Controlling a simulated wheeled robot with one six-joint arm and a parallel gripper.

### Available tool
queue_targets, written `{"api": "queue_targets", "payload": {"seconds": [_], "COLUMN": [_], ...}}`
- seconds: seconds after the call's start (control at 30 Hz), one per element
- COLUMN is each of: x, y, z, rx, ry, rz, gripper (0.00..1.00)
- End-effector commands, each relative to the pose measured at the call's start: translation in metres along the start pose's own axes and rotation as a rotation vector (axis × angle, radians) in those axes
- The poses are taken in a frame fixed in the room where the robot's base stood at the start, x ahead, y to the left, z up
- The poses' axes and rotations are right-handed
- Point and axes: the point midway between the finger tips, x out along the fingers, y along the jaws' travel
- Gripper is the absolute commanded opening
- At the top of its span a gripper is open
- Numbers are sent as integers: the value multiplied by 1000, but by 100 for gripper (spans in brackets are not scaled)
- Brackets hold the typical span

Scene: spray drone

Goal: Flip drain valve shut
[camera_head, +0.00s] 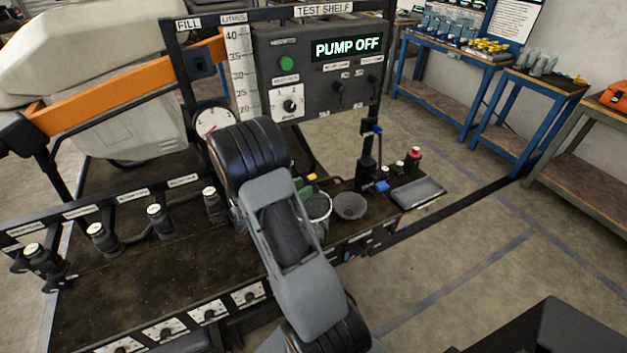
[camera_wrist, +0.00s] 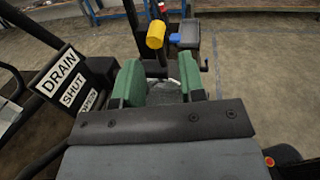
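The drain valve's likely handle is a yellow grip (camera_wrist: 155,34) on a dark stem, just beyond my fingertips in the wrist view. A yellow piece (camera_head: 311,177) also shows beside my gripper in the head view. A drain label (camera_wrist: 66,82) with the words DRAIN, SHUT and a partly hidden last line stands left of my gripper. My gripper (camera_wrist: 160,82) has green finger pads spread apart, with nothing held between them. The pads are short of the yellow grip. In the head view my gripper (camera_head: 303,193) is mostly hidden behind my arm; the valve body is hidden too.
A grey funnel-like cup (camera_head: 349,206) and a blue-handled fitting (camera_head: 382,186) stand right of my gripper. The panel (camera_head: 325,65) behind reads PUMP OFF. Several capped fittings (camera_head: 155,213) line the bench's left side. Open floor lies to the right.

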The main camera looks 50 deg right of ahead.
Motion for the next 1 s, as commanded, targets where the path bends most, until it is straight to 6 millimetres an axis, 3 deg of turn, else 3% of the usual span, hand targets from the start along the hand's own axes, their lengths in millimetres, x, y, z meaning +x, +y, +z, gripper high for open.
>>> {"api": "queue_targets", "payload": {"seconds": [0.1,0.3,0.73,1.0], "x": [19,37,44,44], "y": [-1,0,0,0], "z": [0,0,0,0], "rx": [-1,0,1,1], "ry": [2,1,1,1], "rz": [-3,-1,0,0], "gripper": [37,37,37,13]}}
